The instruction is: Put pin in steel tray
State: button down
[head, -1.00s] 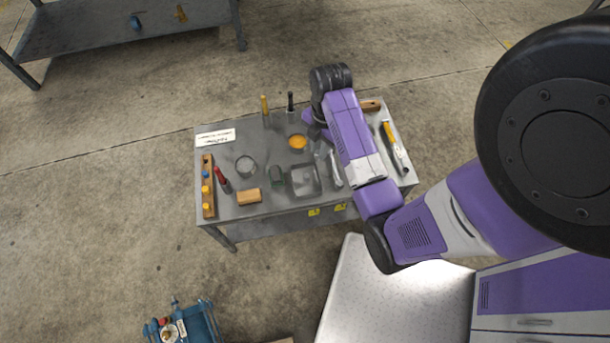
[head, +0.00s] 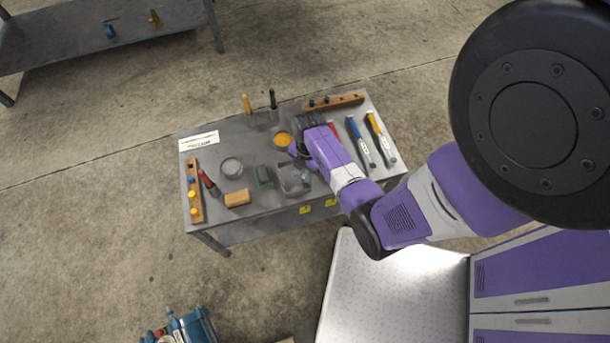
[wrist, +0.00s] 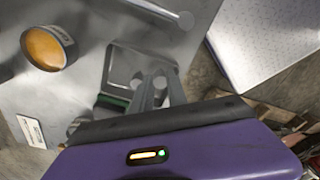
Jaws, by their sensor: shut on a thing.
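The steel tray (head: 306,186) is a shallow square grey pan near the front middle of the table. In the wrist view the tray (wrist: 122,62) lies beneath my fingertips. My gripper (wrist: 158,80) is shut on a small grey pin (wrist: 160,82), whose round end shows between the fingers. The pin is over the tray's area; I cannot tell its height above it. In the head view my arm hides the fingers and the pin. A wooden rack (head: 345,101) at the back right holds dark pins.
A wooden block (head: 237,199), a clear round dish (head: 231,168) and a rack with coloured knobs (head: 195,205) are left. Coloured-handled tools (head: 380,138) lie right.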

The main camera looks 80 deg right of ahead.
jog(key=shift+f, duration=0.95)
jog(key=shift+f, duration=0.15)
jog(key=c, duration=1.6)
grip_release()
